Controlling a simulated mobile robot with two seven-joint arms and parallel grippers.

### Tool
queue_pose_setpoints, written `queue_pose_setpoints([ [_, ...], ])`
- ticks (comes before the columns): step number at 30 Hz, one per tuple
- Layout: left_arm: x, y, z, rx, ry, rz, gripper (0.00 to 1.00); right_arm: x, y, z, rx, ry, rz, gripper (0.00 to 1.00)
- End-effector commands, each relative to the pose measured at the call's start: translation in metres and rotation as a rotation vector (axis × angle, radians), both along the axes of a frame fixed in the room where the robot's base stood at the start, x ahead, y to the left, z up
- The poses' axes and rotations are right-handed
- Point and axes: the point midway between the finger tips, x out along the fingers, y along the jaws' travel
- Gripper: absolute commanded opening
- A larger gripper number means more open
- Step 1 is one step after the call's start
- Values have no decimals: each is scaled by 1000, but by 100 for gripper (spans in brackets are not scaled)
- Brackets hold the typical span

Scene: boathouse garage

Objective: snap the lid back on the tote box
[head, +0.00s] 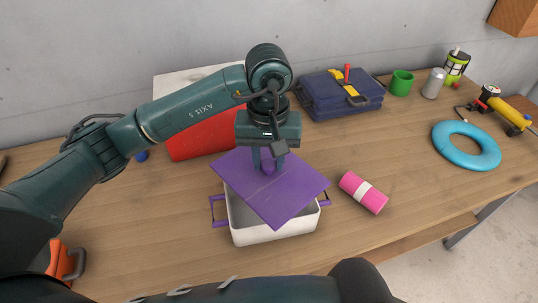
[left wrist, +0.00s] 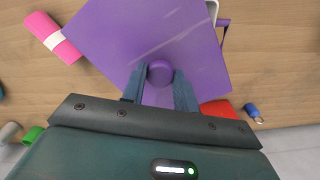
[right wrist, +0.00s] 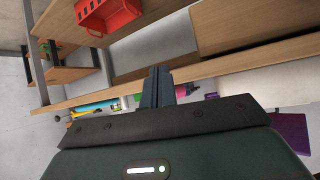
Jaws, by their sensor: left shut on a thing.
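The tote box (head: 270,233) is white with purple side handles and stands on the wooden workbench, its inside partly showing. The purple lid (head: 290,200) is over the box, turned so its corners do not line up with the box's corners. My left gripper (head: 268,165) is shut on the lid's round knob (left wrist: 160,73), seen between the fingers in the left wrist view. The lid hides much of the box's opening; I cannot tell whether it touches the rim. My right gripper (right wrist: 158,88) is shut and empty, away from the box.
A pink roll (head: 363,192) lies just right of the box. A red case (head: 200,135) is behind the left gripper. A blue tool bag (head: 340,95), green mug (head: 402,82), can (head: 434,83) and blue ring (head: 466,146) stand farther back and right.

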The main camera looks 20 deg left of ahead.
Motion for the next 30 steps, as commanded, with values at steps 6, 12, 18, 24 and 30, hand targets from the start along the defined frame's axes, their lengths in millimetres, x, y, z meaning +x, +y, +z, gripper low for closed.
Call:
queue_pose_setpoints([
  [6, -1, 0, -1, 0, 0, -3, 6, -1, 0, -2, 0, 5, -1, 0],
  [12, -1, 0, -10, 0, 2, -3, 6, -1, 2, -6, 3, 5, 1, 0],
  [18, -2, 0, -27, 0, 3, -2, 6, 2, 6, -5, 12, -10, 7, 0],
  [24, -1, 0, -51, 1, 0, -2, 6, 3, 11, -12, 21, -26, 15, 0],
  [30, 0, 0, -63, 0, -2, -3, 6, 7, 14, -10, 26, -61, 36, 0],
])
